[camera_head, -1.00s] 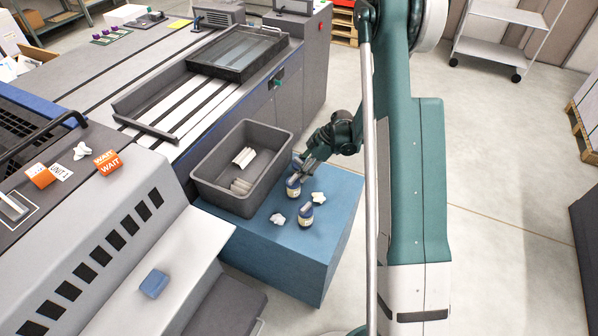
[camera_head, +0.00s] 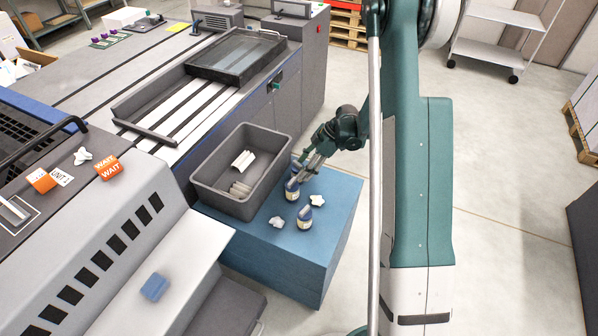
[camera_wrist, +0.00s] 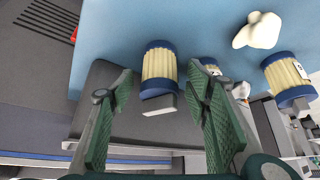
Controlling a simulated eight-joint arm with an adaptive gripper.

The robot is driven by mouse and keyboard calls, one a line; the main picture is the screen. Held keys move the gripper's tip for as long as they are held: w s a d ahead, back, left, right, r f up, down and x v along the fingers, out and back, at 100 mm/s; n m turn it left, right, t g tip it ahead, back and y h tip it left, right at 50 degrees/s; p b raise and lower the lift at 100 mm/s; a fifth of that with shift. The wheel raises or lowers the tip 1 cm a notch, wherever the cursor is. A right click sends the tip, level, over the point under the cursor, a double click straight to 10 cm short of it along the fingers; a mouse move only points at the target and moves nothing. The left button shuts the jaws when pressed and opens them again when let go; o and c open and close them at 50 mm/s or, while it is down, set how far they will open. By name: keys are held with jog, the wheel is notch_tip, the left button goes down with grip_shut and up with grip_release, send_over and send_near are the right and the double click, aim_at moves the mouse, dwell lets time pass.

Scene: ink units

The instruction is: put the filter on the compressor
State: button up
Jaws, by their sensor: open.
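A cream pleated filter (camera_head: 292,193) with blue end bands stands on the blue cabinet beside the grey bin. In the wrist view this filter (camera_wrist: 158,70) lies between my two green-padded fingers, with a grey block at its lower end. My gripper (camera_head: 298,178) is open around it, with a gap visible at each side in the wrist view. A second, similar filter (camera_head: 304,218) stands closer to the head camera; it also shows at the right of the wrist view (camera_wrist: 287,78) with a white label. Another blue-rimmed piece is partly hidden behind my right finger. I cannot tell which thing is the compressor.
A grey bin (camera_head: 207,197) holding cream pieces sits on the blue cabinet (camera_head: 285,260). Crumpled white rags (camera_head: 317,201) lie near the filters.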

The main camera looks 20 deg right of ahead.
jog(key=p+v, duration=0.1)
jog(key=v, duration=0.6)
jog(key=shift+d+r+p, duration=0.25)
jog(key=shift+r+p, duration=0.05)
jog(key=shift+r, duration=0.05)
jog(key=s+a+r+m+t+h, duration=0.1)
jog(key=s+a+r+m, duration=0.25)
jog(key=r, duration=0.45)
jog(key=s+a+r+m+h, duration=0.1)
jog(key=s+a+r+m, duration=0.15)
jog(key=s+r, duration=0.45)
jog(key=s+a+r+m+t+h, duration=0.1)
jog(key=s+a+r+m+h, duration=0.2)
jog(key=r, duration=0.7)
jog(key=s+a+r+m+t, duration=0.2)
jog(key=s+r+m, duration=0.1)
jog(key=s, duration=0.8)
jog(key=s+a+r+m+t+h, duration=0.1)
jog(key=s+a+r+m+t, duration=0.1)
jog(key=s, duration=0.8)
notch_tip(320, 180, up, 3)
jog(key=shift+s+a+f+m, duration=0.25)
jog(key=shift+s+a+m, duration=0.15)
jog(key=shift+m, duration=0.5)
